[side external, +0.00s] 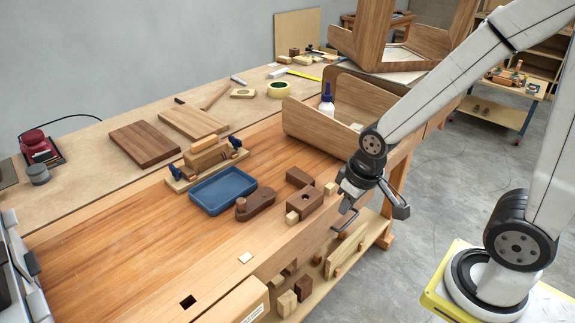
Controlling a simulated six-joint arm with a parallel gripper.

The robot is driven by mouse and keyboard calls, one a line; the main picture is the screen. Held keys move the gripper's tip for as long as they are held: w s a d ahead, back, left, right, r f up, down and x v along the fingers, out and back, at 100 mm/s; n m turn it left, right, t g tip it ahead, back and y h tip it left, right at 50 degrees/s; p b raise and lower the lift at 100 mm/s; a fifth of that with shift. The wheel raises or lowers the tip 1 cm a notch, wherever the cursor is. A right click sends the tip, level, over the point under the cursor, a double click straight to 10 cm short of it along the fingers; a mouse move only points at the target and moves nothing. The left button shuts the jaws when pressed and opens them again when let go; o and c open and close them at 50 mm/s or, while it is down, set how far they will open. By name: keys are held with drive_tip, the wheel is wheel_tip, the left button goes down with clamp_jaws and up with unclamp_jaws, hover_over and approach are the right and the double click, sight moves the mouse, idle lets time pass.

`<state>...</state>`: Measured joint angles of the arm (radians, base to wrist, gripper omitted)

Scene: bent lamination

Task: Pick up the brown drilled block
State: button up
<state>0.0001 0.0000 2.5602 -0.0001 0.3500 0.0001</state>
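The brown drilled block (313,208) lies near the front edge of the wooden workbench, with a dark round hole in its top. A smaller dark brown block (299,176) lies just behind it, and a pale wood cube (291,217) sits at its left front. Another pale cube (330,188) is at its right. My gripper (373,213) is open, its two fingers spread wide and nothing visible between them. It hangs to the right of the drilled block, apart from it, seemingly past the bench's front edge. Its exact height is hard to tell.
A dark brown rounded wooden piece (256,204) and a blue tray (223,191) lie left of the block. A bent wooden shell (318,124) with a white bottle (327,100) stands behind. A lower shelf (349,253) holds wood pieces. The bench's left front is mostly clear.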

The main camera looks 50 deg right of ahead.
drive_tip(key=o, duration=1.1)
drive_tip(key=shift+c, duration=0.2)
drive_tip(key=n+g+h, duration=0.3)
drive_tip(key=n+h, duration=0.9)
drive_tip(key=n, duration=0.5)
approach(294, 206)
drive_tip(key=x, duration=0.2)
drive_tip(key=s+x, duration=0.1)
drive_tip(key=x, duration=0.1)
drive_tip(key=shift+d+f, duration=0.1)
drive_tip(key=shift+f, duration=0.15)
drive_tip(key=shift+w+a+f+n+t+h, duration=0.15)
drive_tip(key=shift+w+a+n+t+h, duration=0.15)
drive_tip(key=shift+w+a+n+h, duration=0.4)
drive_tip(key=shift+s+x, duration=0.15)
drive_tip(key=shift+x, duration=1.95)
drive_tip(key=shift+s+x, duration=0.15)
drive_tip(key=shift+x, duration=1.9)
drive_tip(key=shift+d, duration=0.1)
